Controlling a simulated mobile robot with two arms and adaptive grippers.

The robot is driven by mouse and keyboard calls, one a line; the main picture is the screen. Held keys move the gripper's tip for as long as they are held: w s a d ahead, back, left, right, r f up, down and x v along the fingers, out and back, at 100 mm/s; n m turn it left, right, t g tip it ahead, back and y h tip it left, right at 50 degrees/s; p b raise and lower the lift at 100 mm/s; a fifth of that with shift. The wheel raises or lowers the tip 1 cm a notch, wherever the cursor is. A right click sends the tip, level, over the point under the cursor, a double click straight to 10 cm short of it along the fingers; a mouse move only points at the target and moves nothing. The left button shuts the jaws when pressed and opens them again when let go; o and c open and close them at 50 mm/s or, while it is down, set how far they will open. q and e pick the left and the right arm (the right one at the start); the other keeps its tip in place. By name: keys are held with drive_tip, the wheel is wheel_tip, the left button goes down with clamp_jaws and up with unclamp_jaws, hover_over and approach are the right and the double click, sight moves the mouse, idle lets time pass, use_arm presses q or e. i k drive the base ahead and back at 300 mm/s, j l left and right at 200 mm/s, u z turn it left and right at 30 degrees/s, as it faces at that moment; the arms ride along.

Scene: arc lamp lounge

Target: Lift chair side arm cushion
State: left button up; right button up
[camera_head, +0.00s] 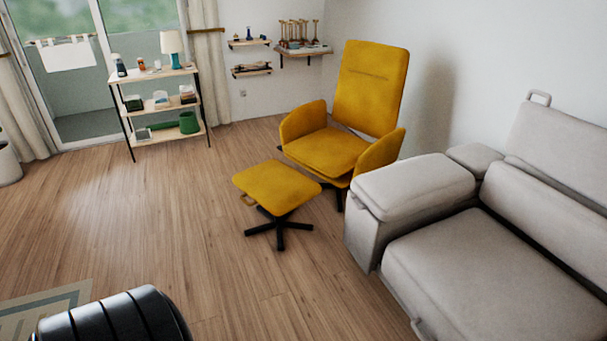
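A grey sofa stands at the right in the head view. Its arm on the side toward the yellow chair has a thick padded arm cushion (415,185) on top, lying flat. A smaller grey pad (474,159) sits behind it, close to the backrest. The yellow armchair (335,140) stands just beyond the sofa arm and has its own two yellow side arms, the nearer one (380,155) on the right. Neither of my grippers is in view.
A yellow footstool (275,187) stands before the chair. A shelf rack (160,105) with a lamp and small items stands by the window. Open wood floor (170,220) lies left of the footstool. I cannot tell what the black banded shape (115,318) at bottom left is.

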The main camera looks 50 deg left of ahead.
sight(400, 191)
drive_tip(key=u, duration=1.1)
drive_tip(key=i+j+z, duration=0.15)
drive_tip(key=i+z, duration=0.25)
drive_tip(key=i, duration=0.25)
